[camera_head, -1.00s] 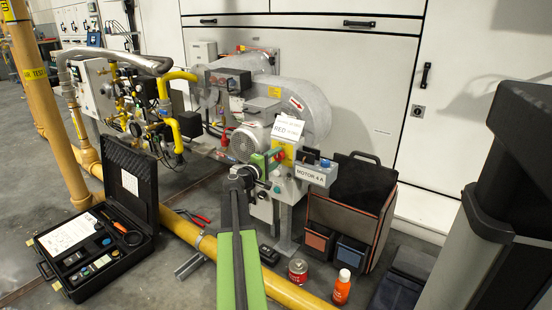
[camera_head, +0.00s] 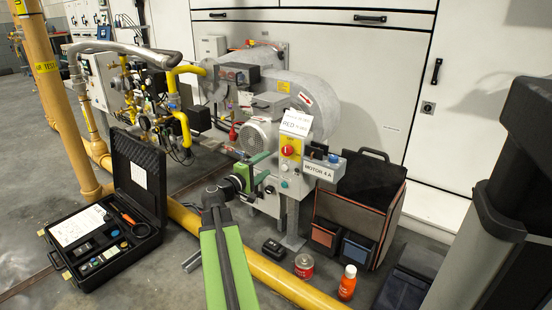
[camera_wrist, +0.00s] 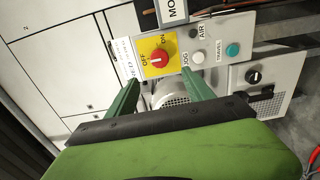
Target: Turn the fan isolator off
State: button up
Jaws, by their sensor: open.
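The fan isolator is a red rotary knob (camera_head: 288,150) on a yellow plate, on the grey panel post by the fan motor. In the wrist view the red knob (camera_wrist: 159,58) shows upright-on, with OFF and ON printed on the yellow plate around it. I cannot tell for sure which mark it points to. My gripper (camera_head: 262,168) is to the left of and a little below the knob in the head view. In the wrist view my gripper (camera_wrist: 160,76) is open and empty, its green fingers spread either side below the knob, apparently not touching it.
A white button (camera_wrist: 198,57), a teal button (camera_wrist: 232,50) and a black selector (camera_wrist: 253,77) sit beside the isolator. A printed card (camera_head: 296,123) hangs above it, and a MOTOR 4 A box (camera_head: 318,171) juts out at right. The yellow pipe (camera_head: 262,268) runs below.

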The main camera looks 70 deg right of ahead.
jog(key=v, duration=0.5)
dwell(0.3)
